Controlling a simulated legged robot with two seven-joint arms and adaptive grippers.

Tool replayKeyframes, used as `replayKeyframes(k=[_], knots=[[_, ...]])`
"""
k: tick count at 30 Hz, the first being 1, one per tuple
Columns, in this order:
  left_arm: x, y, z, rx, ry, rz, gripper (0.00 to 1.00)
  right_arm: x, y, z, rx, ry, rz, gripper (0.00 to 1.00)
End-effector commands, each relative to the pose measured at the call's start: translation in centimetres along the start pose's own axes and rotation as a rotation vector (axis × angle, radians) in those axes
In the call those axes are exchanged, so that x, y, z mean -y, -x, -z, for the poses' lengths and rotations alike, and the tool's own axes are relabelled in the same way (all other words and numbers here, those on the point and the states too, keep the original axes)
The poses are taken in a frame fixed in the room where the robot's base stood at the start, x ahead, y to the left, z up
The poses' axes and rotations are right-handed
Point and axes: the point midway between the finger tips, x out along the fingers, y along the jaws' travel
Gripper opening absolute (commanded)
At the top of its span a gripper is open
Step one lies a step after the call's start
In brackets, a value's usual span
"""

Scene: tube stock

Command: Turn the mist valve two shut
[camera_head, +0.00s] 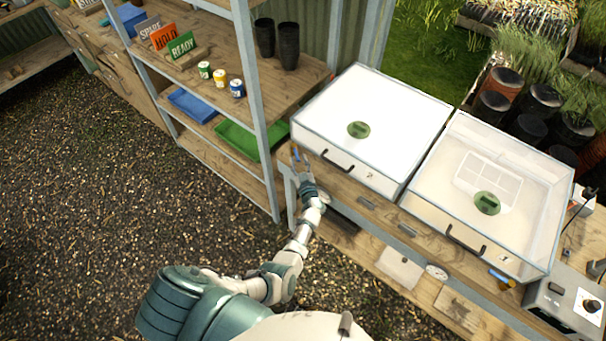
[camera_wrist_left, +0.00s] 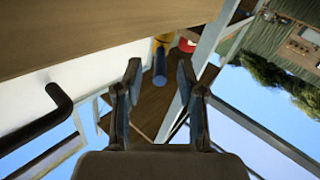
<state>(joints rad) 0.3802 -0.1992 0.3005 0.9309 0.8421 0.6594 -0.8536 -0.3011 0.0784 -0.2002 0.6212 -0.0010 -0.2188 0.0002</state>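The valve by the box marked 2 (camera_head: 387,116) shows as a small blue and yellow-orange piece (camera_head: 296,151) at the left front corner of that box. In the left wrist view, its blue handle with a yellow part (camera_wrist_left: 160,64) lies between and beyond my fingertips. My left gripper (camera_head: 300,169) is open, its fingers apart on either side of the handle's line. Whether they touch the handle I cannot tell. My right gripper is in neither view.
The box marked 1 (camera_head: 557,217) stands to the right, with a similar orange and blue valve (camera_head: 503,284) below its front. A black handle (camera_wrist_left: 52,113) is close beside my left gripper. A shelf rack post (camera_head: 258,120) rises to the left. A control box (camera_head: 566,310) is at the lower right.

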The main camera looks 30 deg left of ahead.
Motion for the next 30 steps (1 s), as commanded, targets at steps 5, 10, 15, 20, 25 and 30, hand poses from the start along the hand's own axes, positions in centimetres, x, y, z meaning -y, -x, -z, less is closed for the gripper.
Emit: replayKeyframes(k=[5, 10, 15, 20, 25, 30], knots=[[0.1, 4.3, -0.2, 0.003, 0.001, 0.002, 0.39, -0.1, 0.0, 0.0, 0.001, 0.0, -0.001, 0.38], [0.0, 7.3, -0.3, 0.004, 0.0, 0.001, 0.39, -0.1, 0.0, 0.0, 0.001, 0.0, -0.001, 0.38], [0.0, 8.7, -0.3, 0.003, -0.001, 0.0, 0.39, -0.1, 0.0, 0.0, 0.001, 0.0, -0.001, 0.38], [0.0, 8.8, -0.3, 0.003, -0.001, 0.0, 0.39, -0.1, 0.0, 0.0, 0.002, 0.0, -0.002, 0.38], [0.1, 8.8, -0.2, 0.002, 0.0, 0.0, 0.27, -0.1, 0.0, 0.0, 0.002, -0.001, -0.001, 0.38], [3.1, 7.0, 1.1, -0.029, 0.097, -0.019, 0.0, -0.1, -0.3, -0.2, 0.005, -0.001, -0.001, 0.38]])
